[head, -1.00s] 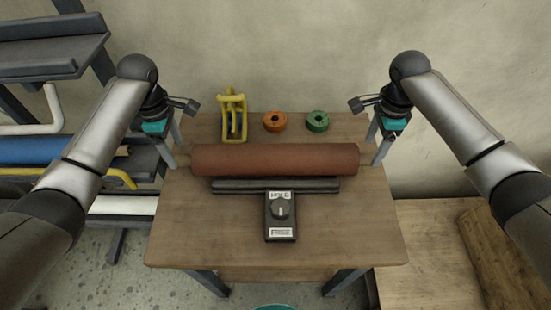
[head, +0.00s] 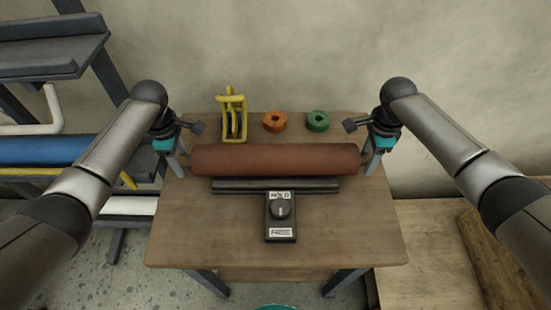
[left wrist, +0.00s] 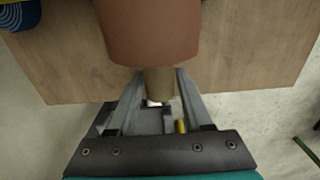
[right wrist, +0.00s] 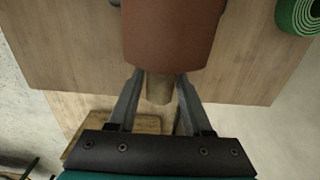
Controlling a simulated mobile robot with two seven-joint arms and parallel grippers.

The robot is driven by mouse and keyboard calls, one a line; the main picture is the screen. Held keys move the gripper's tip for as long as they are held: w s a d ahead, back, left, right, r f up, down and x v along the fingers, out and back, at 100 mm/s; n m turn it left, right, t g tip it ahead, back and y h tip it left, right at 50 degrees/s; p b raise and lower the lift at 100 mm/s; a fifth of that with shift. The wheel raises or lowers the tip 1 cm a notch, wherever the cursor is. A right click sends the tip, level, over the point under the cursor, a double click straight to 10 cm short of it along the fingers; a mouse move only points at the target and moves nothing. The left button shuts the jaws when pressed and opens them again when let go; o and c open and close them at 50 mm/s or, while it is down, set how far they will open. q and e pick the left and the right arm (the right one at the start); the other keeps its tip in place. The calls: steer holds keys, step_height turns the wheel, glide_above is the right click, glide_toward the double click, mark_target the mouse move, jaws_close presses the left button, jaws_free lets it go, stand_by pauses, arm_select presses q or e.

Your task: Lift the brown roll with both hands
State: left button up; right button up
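The brown roll (head: 275,159) lies level across the back of the wooden table, with a narrower tan core sticking out at each end. My left gripper (head: 184,164) is at its left end; in the left wrist view its fingers stand on either side of the core (left wrist: 158,84), with narrow gaps showing. My right gripper (head: 369,166) is at the right end; in the right wrist view its fingers flank the core (right wrist: 159,88) the same way. Both grippers look open. The roll appears to rest on the table or a low support, its underside hidden.
A black bar with a dial box (head: 280,227) marked HOLD and FREE stands in front of the roll. A rack with a blue roll (head: 45,150) stands at the left.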

arm_select(q)
jaws_close()
arm_select(e)
jaws_close()
stand_by(0.7)
arm_select(q)
steer(key=shift+w+r, duration=0.1)
steer(key=shift+r, duration=0.1)
arm_select(e)
steer(key=shift+w+r, duration=0.1)
steer(key=shift+r, duration=0.1)
